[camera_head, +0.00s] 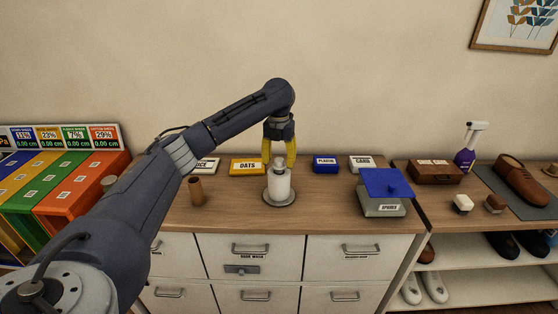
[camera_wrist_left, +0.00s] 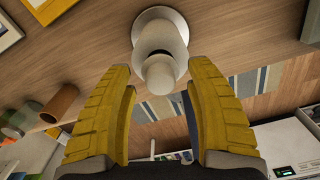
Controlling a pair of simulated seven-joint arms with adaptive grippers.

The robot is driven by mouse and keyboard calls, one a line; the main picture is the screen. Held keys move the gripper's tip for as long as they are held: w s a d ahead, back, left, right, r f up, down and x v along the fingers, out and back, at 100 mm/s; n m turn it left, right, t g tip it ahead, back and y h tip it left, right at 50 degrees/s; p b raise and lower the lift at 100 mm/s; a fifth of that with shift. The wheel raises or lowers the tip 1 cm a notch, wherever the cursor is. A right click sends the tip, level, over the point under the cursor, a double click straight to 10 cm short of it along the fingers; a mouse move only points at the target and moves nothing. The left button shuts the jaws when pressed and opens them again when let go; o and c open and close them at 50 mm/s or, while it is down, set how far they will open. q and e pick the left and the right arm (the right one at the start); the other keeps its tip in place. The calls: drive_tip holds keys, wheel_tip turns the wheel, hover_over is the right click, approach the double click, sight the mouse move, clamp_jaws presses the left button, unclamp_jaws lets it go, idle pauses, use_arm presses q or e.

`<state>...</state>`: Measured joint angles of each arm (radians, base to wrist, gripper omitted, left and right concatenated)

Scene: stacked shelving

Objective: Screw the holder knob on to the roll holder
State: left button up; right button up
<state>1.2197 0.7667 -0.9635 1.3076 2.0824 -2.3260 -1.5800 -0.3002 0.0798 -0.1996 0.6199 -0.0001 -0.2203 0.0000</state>
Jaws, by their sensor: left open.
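The roll holder stands upright on the wooden counter, with a white roll (camera_head: 278,187) on it above a round grey base (camera_head: 281,204). A pale rounded knob (camera_wrist_left: 158,76) shows at its top end in the left wrist view, beyond which are the white roll (camera_wrist_left: 160,38) and the base. My left gripper (camera_head: 278,161) points down over the holder with its yellow fingers open. In the left wrist view the fingers stand on both sides of the knob, with gaps visible. Whether the knob is seated on the post I cannot tell. My right gripper is not in view.
A brown cardboard tube (camera_head: 196,191) stands left of the holder. A yellow box (camera_head: 248,167) and a blue box (camera_head: 325,165) lie behind it. A blue-topped case (camera_head: 386,183) sits to the right. Drawers (camera_head: 248,250) are below the counter edge.

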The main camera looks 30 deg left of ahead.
use_arm(q)
drive_tip(key=shift+c, duration=0.5)
clamp_jaws()
drive_tip(key=shift+c, duration=2.3)
unclamp_jaws()
drive_tip(key=n, duration=0.4)
drive_tip(key=shift+n, duration=0.4)
drive_tip(key=n, duration=0.4)
drive_tip(key=shift+n, duration=0.3)
drive_tip(key=n, duration=0.4)
drive_tip(key=shift+n, duration=0.4)
drive_tip(key=n, duration=0.4)
